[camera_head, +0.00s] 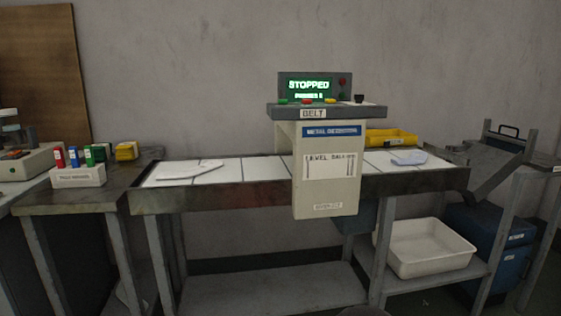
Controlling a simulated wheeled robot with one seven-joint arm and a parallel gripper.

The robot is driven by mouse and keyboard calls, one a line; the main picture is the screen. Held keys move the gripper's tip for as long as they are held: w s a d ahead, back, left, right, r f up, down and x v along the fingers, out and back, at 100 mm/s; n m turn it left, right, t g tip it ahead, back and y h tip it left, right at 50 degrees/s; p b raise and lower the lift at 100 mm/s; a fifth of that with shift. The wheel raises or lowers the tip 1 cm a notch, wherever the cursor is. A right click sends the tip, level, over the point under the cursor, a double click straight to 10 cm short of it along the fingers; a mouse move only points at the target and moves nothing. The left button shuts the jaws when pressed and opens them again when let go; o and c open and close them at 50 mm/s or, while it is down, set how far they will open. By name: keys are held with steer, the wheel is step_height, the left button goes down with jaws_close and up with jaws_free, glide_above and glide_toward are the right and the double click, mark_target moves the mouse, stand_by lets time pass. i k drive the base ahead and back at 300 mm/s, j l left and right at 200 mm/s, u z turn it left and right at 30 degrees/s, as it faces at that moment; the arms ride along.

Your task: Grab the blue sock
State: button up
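A small, pale bluish, flat cloth (408,158) lies on the right part of the white belt (260,168), to the right of the metal detector housing. It looks like the blue sock, though its shape is hard to make out. A flat white piece, perhaps another sock (190,171), lies on the left part of the belt. My gripper is not in view.
The metal detector housing (325,180) stands over the belt, its display (310,86) reading "STOPPED". A yellow tray (390,137) is behind the belt. A white bin (425,248) sits on the lower right shelf. A side table (100,195) at left holds small colored items.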

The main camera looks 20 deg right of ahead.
mark_target(417, 157)
steer(key=l+z, duration=0.1)
steer(key=z, duration=0.3)
steer(key=i+z, duration=0.1)
steer(key=z, duration=0.3)
steer(key=l+z, duration=0.1)
steer(key=z, duration=0.35)
steer(key=i+j, duration=0.05)
